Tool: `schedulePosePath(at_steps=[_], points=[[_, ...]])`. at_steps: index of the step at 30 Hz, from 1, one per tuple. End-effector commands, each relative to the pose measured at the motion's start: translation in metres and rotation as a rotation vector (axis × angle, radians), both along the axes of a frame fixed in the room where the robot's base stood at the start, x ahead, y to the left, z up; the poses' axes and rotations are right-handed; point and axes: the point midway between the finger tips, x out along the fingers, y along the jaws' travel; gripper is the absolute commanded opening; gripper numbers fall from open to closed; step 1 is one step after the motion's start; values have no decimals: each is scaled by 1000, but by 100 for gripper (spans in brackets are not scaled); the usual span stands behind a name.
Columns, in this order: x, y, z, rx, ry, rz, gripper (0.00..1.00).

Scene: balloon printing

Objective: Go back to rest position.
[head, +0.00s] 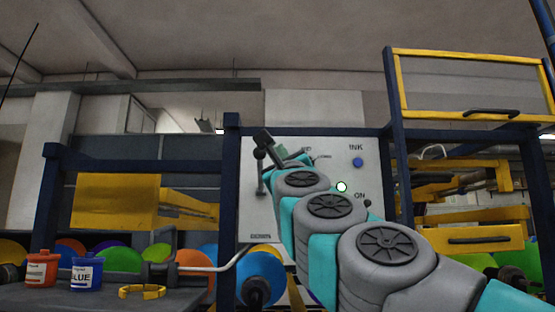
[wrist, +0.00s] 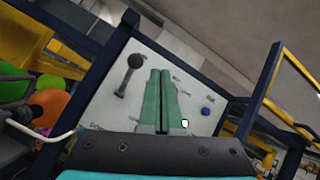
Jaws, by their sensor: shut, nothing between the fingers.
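My gripper (wrist: 160,100) shows in the wrist view with its two green fingers closed together and nothing between them. In the head view my gripper (head: 292,158) is at the far end of my raised arm, in front of the white control panel (head: 257,212). The panel carries a black-knobbed lever (head: 260,168), which also shows left of the fingers in the wrist view (wrist: 130,72). A blue ink button (head: 357,162) and a lit green-white light (head: 341,187) are on the panel's right. My arm hides part of the panel's middle.
A red bottle (head: 41,269), a blue bottle (head: 87,274) and a yellow ring-like part (head: 142,291) sit on the grey table (head: 190,292) at left. Several coloured balloons are behind. A yellow-framed panel (head: 470,84) stands at upper right, above yellow machinery.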

Motion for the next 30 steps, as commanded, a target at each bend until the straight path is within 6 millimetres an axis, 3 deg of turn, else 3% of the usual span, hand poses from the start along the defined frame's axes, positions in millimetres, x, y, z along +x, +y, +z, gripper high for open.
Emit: schedulePosePath(at_steps=[23, 26, 29, 30], points=[[-7, 5, -2, -29, 0, 0, 0], [-13, 26, -14, -169, -3, 3, 0], [-22, 64, -47, -431, -1, 13, 0], [-25, 80, -67, -556, 2, 19, 0]])
